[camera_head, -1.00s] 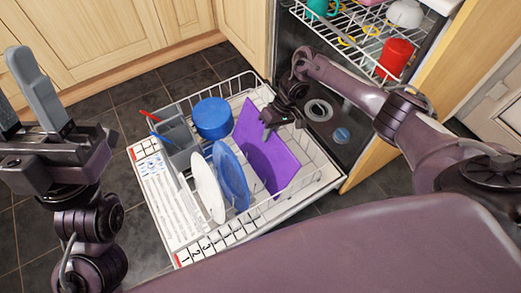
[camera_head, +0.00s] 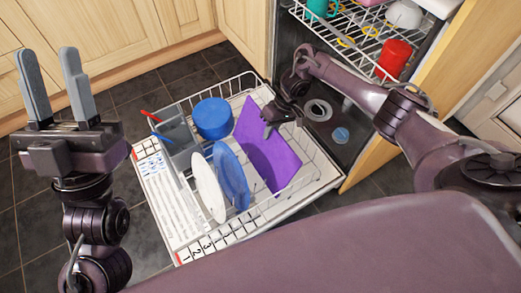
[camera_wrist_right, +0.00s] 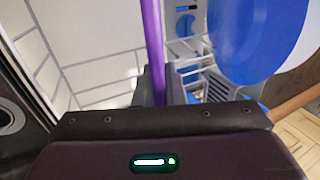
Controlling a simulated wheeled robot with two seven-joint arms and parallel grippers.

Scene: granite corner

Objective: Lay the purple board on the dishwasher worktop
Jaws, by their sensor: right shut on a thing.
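The purple board (camera_head: 268,152) stands tilted on edge in the lower dishwasher rack (camera_head: 310,185). My right gripper (camera_head: 268,130) is shut on its upper edge. In the right wrist view the board (camera_wrist_right: 152,40) shows edge-on, running down between the fingers (camera_wrist_right: 158,88). My left gripper (camera_head: 58,85) is raised at the left of the head view, fingers up and apart, empty. The dishwasher worktop does not show clearly in either view.
A blue plate (camera_head: 231,175) and a white plate (camera_head: 207,187) stand left of the board. A blue bowl (camera_head: 213,118) and a grey cutlery basket (camera_head: 178,138) are behind them. The upper rack (camera_head: 350,40) holds a red cup (camera_head: 395,58). Wooden cabinets (camera_head: 100,45) stand behind.

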